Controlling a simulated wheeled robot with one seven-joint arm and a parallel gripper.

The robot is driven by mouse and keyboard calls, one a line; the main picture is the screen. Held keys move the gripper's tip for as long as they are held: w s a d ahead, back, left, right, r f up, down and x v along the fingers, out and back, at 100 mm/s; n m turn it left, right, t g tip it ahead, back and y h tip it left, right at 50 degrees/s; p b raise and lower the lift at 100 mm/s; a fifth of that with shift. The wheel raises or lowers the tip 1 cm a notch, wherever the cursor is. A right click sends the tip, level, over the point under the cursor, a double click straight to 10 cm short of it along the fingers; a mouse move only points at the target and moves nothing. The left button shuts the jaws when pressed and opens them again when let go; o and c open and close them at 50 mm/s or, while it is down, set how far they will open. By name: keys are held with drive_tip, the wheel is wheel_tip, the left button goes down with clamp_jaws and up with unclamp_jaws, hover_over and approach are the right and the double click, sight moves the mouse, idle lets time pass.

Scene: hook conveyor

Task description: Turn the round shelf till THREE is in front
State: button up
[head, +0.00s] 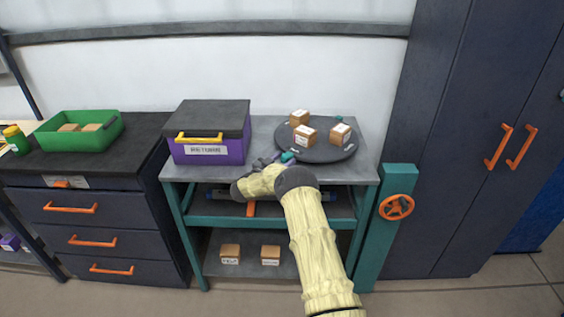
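The round shelf (322,153) is a dark grey disc on the grey table. It carries three small brown boxes: one at the back (299,118), one at the front left (304,136) and one at the right (340,134). They have white labels too small to read, so I cannot tell which is THREE. A small teal piece (288,157) shows at the disc's front left edge. My gripper (272,160) is beside that edge, close to the teal piece. I cannot tell whether they touch. My wrist hides part of the gripper and its fingers are too small to judge.
A purple box (210,150) with a dark lid and yellow handle stands left of my gripper on the same table (360,168). An orange handwheel (396,207) on a teal post is at the right. Two brown boxes (230,254) (270,255) sit on the lower shelf.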

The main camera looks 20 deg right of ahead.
drive_tip(key=b+v, duration=0.2)
drive_tip(key=v, duration=1.5)
drive_tip(key=shift+a, duration=0.15)
drive_tip(key=shift+s, duration=0.1)
